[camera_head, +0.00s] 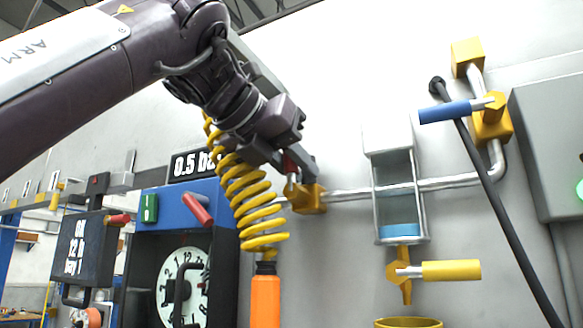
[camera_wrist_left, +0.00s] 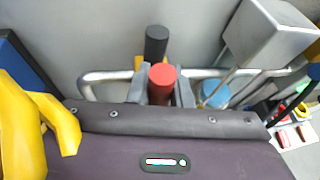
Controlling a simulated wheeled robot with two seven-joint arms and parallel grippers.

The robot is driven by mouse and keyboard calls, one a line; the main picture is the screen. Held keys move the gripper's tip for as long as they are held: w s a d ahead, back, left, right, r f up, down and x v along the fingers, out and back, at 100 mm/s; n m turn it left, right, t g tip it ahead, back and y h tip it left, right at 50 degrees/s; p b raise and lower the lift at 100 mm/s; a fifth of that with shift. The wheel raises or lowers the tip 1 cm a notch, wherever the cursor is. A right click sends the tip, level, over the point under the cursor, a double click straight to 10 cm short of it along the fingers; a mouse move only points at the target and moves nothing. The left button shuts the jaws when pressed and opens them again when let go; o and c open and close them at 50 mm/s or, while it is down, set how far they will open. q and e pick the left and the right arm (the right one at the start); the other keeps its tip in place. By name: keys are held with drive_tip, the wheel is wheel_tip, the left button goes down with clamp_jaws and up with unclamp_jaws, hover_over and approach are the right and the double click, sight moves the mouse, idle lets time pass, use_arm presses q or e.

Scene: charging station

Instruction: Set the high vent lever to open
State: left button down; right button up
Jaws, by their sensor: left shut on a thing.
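A red-handled lever (camera_head: 290,162), which appears to be the high vent lever, sits on a yellow valve body (camera_head: 312,199) on the wall pipe. My left gripper (camera_head: 294,160) reaches it from the upper left and is shut on the red handle. In the left wrist view the red handle (camera_wrist_left: 161,86) stands between the grey fingers (camera_wrist_left: 163,95), its end facing the camera. A black round-ended piece (camera_wrist_left: 156,46) shows just beyond it. In the head view my gripper hides most of the lever, so its exact angle is unclear. My right gripper is not in view.
A yellow coiled hose (camera_head: 250,200) hangs close beside my gripper. A sight glass (camera_head: 397,190), a blue-handled lever (camera_head: 446,111) and a yellow-handled lever (camera_head: 450,270) are to the right. A black hose (camera_head: 490,190) crosses there. A gauge box (camera_head: 180,260) stands lower left.

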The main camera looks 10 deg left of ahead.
use_arm(q)
drive_tip(key=shift+d+f+m+y, duration=0.3)
drive_tip(key=shift+d+f+m, duration=0.05)
drive_tip(key=shift+f+m, duration=0.1)
drive_tip(key=c, duration=1.5)
unclamp_jaws()
drive_tip(key=shift+c, duration=0.2)
drive_tip(key=shift+o, duration=1.2)
drive_tip(key=shift+w+r, duration=0.1)
drive_tip(key=shift+w, duration=0.1)
drive_tip(key=shift+r, duration=0.1)
drive_tip(key=v, duration=0.7)
drive_tip(key=shift+s, duration=0.35)
